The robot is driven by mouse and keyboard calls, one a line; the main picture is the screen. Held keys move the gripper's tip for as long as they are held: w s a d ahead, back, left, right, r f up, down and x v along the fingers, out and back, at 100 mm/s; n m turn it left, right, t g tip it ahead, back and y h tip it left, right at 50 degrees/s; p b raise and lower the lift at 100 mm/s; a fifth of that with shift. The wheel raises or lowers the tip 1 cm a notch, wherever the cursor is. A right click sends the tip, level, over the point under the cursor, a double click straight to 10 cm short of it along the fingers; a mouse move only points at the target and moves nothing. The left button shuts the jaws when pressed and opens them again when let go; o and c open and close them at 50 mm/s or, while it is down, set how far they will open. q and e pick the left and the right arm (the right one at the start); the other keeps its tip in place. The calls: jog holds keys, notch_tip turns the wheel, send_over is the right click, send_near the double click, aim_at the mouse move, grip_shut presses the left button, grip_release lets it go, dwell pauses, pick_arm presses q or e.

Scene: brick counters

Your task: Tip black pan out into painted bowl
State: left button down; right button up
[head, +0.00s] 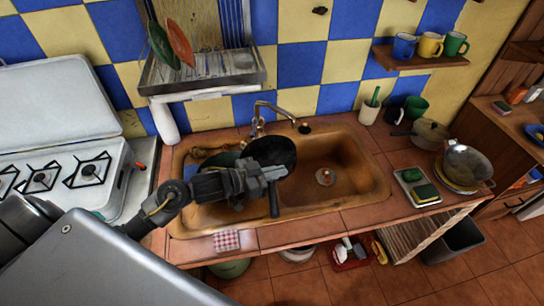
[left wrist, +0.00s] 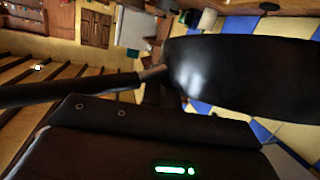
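The black pan (head: 272,150) is in the air over the sink, with its handle (head: 274,203) pointing toward the front edge of the counter. My left gripper (head: 272,174) is shut on the pan's handle near the pan body. The left wrist view shows the pan (left wrist: 240,75) close up, with its dark handle (left wrist: 70,90) reaching left. Its contents cannot be made out. A blue painted bowl (head: 537,133) shows at the far right edge, on a wooden cabinet. My right gripper is not seen.
The brown double sink (head: 350,190) has a faucet (head: 270,108) behind the pan. Stacked bowls (head: 468,168), a lidded pot (head: 430,133) and a sponge tray (head: 417,187) stand on the right counter. A stove (head: 60,170) is at left. The right basin is mostly clear.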

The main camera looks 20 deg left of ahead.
pick_arm(q)
jog(key=shift+d+f+m+g+y+p, duration=0.2)
jog(key=shift+f+m+g+y+p, duration=0.15)
jog(key=shift+f+p, duration=0.2)
jog(key=shift+w+d+f+m+g+y, duration=0.15)
jog(key=shift+f+y, duration=0.1)
jog(key=shift+f, duration=0.15)
jog(key=shift+d+f+m+g+y, duration=0.1)
jog(key=shift+f+y, duration=0.1)
jog(key=shift+f, duration=0.2)
